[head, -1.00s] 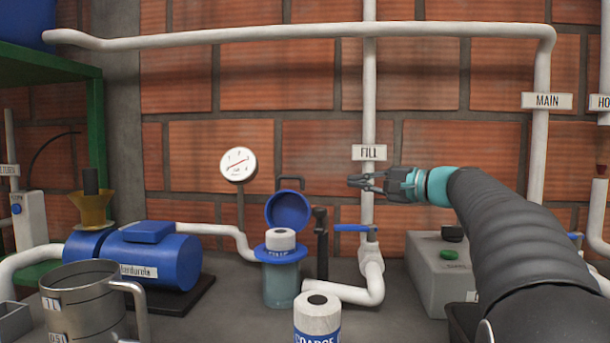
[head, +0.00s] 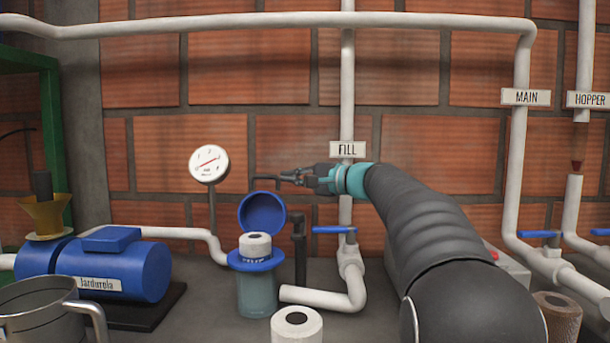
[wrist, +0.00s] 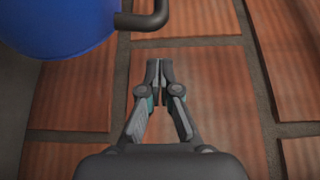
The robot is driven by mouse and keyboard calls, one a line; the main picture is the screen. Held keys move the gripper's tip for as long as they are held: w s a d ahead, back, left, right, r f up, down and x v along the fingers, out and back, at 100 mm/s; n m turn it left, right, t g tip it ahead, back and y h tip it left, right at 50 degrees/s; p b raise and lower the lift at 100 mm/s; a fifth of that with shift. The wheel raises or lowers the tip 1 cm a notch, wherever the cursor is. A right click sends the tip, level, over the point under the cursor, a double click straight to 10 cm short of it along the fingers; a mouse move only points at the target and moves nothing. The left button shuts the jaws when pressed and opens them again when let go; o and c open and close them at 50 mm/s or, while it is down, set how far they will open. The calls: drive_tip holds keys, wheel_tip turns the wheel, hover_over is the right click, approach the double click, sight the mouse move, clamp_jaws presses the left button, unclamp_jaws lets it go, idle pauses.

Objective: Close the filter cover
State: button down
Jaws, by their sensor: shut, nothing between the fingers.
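A blue pump (head: 120,268) and a metal jug (head: 45,315) are at the left. A pressure gauge (head: 209,164) stands behind. A fill pipe with a blue-handled valve (head: 335,230) is right of the filter. A second white cartridge (head: 297,324) stands in front.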

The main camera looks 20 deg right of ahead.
drive_tip(key=shift+s+a+r, duration=0.1)
drive_tip(key=shift+s+a, duration=0.25)
drive_tip(key=shift+s, duration=0.45)
drive_tip(key=shift+s+a+r, duration=0.1)
drive_tip(key=shift+s+a, duration=0.25)
drive_tip(key=shift+s, duration=0.4)
drive_tip(key=shift+s+b, duration=0.1)
drive_tip(key=shift+b, duration=0.35)
